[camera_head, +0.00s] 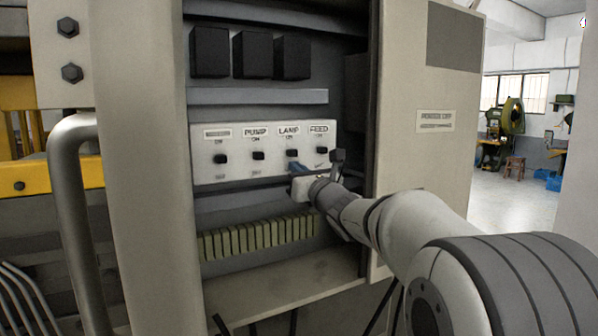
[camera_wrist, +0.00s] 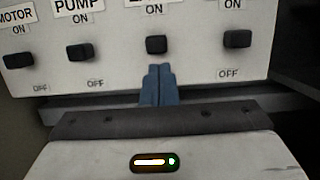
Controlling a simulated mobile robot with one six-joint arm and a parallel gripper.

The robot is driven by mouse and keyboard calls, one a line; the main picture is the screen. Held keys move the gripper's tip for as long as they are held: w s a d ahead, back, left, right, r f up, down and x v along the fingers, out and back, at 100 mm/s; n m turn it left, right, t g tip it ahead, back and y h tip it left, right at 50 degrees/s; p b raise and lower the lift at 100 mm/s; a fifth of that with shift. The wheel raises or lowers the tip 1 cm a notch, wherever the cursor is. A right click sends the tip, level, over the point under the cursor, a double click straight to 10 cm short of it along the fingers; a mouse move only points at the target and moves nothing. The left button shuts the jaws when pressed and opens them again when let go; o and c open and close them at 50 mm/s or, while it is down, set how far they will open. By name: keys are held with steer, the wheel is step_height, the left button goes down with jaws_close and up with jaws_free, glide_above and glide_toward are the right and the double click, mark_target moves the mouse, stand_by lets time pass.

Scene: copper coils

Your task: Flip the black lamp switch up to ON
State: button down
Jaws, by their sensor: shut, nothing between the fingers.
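The black lamp switch (camera_head: 292,153) is third from the left on a white panel (camera_head: 210,175), under the LAMP label. It also shows in the wrist view (camera_wrist: 156,44), top centre, with ON above it. Its OFF mark is hidden behind my fingers. I cannot tell clearly whether its lever tilts up or down. My gripper (camera_head: 297,168) has blue fingers, shut together and empty. In the wrist view the fingertips (camera_wrist: 157,70) sit directly below the lamp switch, with a small gap in the picture; depth to the panel is unclear.
The motor switch (camera_wrist: 18,60), pump switch (camera_wrist: 79,52) and feed switch (camera_wrist: 237,38) flank the lamp switch. The cabinet's right wall (camera_head: 375,150) stands close to my arm. A row of greenish terminals (camera_head: 258,238) lies below, black boxes (camera_head: 252,55) above.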

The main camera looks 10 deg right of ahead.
steer(key=s+d+f+b, duration=0.3)
steer(key=s+f, duration=0.2)
steer(key=s, duration=0.4)
steer(key=shift+f+b, duration=0.25)
steer(key=shift+b, duration=0.05)
